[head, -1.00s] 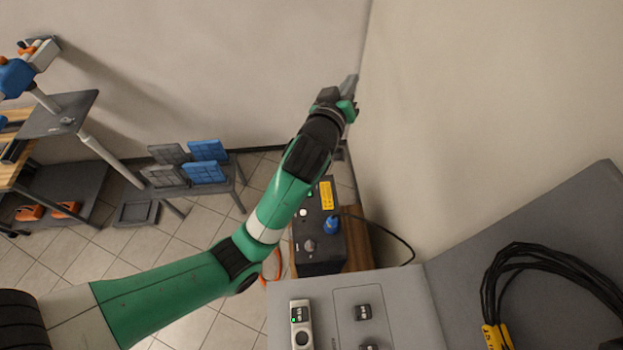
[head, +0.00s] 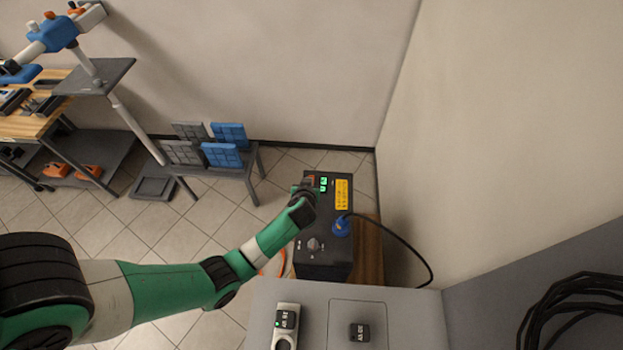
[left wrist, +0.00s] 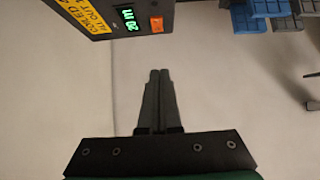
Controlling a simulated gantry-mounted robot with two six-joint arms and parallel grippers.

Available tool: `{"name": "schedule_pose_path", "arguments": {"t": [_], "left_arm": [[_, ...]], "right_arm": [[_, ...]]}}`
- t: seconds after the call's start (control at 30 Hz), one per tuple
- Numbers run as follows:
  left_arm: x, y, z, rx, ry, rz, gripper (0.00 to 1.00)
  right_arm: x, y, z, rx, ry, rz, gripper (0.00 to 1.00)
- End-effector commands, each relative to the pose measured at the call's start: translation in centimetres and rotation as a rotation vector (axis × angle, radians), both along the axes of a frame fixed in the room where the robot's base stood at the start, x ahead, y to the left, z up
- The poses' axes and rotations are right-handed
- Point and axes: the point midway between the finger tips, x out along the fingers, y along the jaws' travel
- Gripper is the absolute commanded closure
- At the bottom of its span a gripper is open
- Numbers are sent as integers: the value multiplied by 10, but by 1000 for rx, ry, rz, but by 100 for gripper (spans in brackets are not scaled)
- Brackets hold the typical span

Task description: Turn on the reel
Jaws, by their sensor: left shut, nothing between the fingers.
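The reel unit is a black box (head: 322,262) with a yellow label (head: 342,194), a small green-lit display (head: 323,184), a dark knob (head: 313,244) and a blue plug (head: 340,227) in its top face. In the left wrist view, the label (left wrist: 82,15) sits beside the display (left wrist: 129,19), which seems to read 20 m, and an orange switch (left wrist: 156,24). My left gripper (head: 309,184) is at the far left edge of the box in the head view. In the left wrist view, its fingers (left wrist: 158,76) are shut and empty, pointing toward the switch side; contact cannot be told. My right gripper is out of view.
A grey panel (head: 400,315) with small displays stands in front. A black cable (head: 415,245) runs right from the plug. Coiled black cable (head: 570,300) hangs at lower right. A rack of blue and grey panels (head: 222,150) stands behind left. A wall rises on the right.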

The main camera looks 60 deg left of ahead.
Motion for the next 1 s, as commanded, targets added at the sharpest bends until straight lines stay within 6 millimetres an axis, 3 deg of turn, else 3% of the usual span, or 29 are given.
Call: {"name": "schedule_pose_path", "arguments": {"t": [0.17, 0.6, 0.7, 1.0], "left_arm": [[4, 4, -7, -1, -3, 1, 100], [35, 54, -59, 1, -4, 2, 100], [43, 68, -70, 0, -3, 2, 100], [46, 71, -100, 1, -1, -1, 100]], "right_arm": [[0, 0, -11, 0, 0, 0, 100], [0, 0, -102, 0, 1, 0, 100], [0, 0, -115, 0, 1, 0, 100], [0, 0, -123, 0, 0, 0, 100]]}}
